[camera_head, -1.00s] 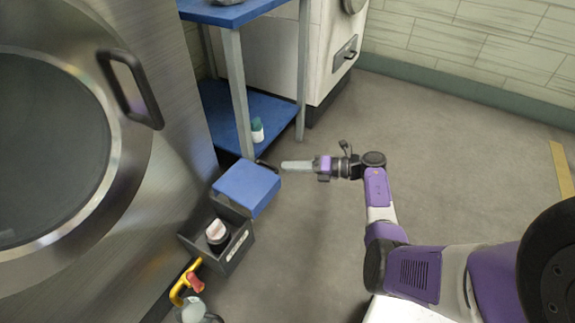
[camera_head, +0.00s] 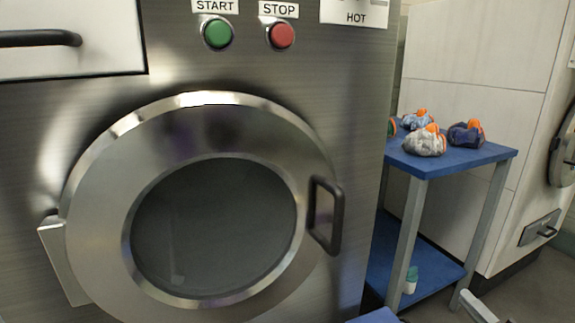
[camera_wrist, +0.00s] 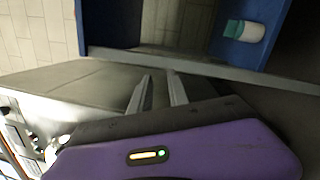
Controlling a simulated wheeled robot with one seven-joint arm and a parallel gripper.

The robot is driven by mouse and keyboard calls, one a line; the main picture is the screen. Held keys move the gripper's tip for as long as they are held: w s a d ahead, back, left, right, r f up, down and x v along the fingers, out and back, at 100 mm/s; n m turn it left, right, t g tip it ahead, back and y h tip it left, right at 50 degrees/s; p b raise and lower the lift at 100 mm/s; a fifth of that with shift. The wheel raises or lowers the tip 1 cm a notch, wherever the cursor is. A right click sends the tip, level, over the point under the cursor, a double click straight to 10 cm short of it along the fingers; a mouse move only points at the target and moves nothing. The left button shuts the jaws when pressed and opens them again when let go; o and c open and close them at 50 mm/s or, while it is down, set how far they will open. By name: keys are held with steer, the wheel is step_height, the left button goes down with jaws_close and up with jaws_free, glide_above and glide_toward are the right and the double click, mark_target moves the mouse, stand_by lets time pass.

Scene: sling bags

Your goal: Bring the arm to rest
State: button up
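My gripper (camera_wrist: 159,78) shows in the wrist view with its two grey fingers apart and nothing between them. The purple gripper body fills the lower part of that view. In the head view only a pale piece of my gripper (camera_head: 478,307) shows at the bottom right edge; the rest of my arm is outside that picture. Ahead of the fingers in the wrist view is the grey leg (camera_wrist: 200,68) of the blue table, and I cannot tell how far off it is.
A steel washing machine (camera_head: 350,70) with a shut round door (camera_head: 95,225) fills the left. Beside it, a blue table (camera_head: 465,158) holds several sling bags (camera_head: 424,142). A white bottle with a teal cap (camera_head: 411,281) stands on its lower shelf.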

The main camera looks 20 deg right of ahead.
steer(key=s+a+r+m+g, duration=0.1)
steer(key=s+a+m+g, duration=0.1)
steer(key=s+a+m, duration=0.75)
steer(key=s+a+r+m+g, duration=0.1)
steer(key=s+a+m, duration=0.4)
steer(key=s+a, duration=0.9)
steer(key=s+a+r+m+g, duration=0.2)
steer(key=s+a+m, duration=0.5)
steer(key=a, duration=0.9)
step_height(320, 180, up, 36)
steer(key=p, duration=3.6)
